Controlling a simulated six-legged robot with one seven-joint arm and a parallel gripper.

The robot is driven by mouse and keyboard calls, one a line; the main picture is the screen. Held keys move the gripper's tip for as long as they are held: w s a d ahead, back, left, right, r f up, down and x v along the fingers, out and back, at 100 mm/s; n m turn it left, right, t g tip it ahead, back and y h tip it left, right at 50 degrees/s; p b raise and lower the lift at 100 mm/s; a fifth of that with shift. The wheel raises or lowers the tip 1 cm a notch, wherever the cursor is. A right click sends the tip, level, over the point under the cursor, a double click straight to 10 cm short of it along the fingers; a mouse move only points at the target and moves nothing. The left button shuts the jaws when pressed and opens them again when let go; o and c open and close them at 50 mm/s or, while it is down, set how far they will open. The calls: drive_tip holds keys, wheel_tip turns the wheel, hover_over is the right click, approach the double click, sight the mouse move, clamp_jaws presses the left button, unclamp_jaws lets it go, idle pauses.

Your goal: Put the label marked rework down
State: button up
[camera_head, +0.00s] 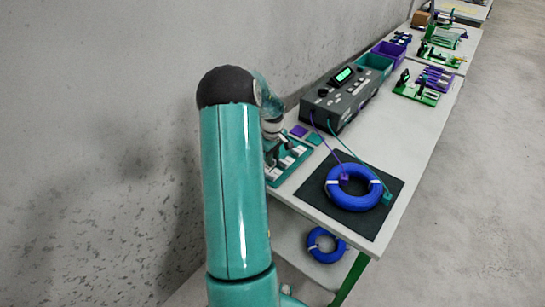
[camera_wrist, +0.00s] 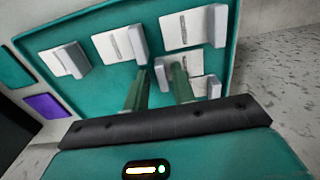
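A teal tray (camera_wrist: 45,35) holds several white labels with grey upright tabs, such as one at the left (camera_wrist: 62,61), one in the middle (camera_wrist: 114,46) and one at the right (camera_wrist: 185,30). No writing on them is readable, so I cannot tell which is marked rework. My gripper (camera_wrist: 160,68) is over the tray with its two green fingers apart. A grey tab (camera_wrist: 160,76) shows in the gap between the fingers, and I see no clear contact on both sides. The fingers partly hide the labels there. In the head view the tray (camera_head: 291,165) is partly behind my arm.
A dark tester box (camera_head: 340,97) with a green display stands beyond the tray. A blue cable coil (camera_head: 354,201) lies on a black mat (camera_head: 316,197); another coil (camera_head: 324,258) is on the shelf below. A grey wall (camera_head: 100,120) stands close on the left.

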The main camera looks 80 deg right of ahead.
wheel_tip(320, 180, up, 12)
drive_tip(key=shift+r, duration=0.15)
idle(0.6)
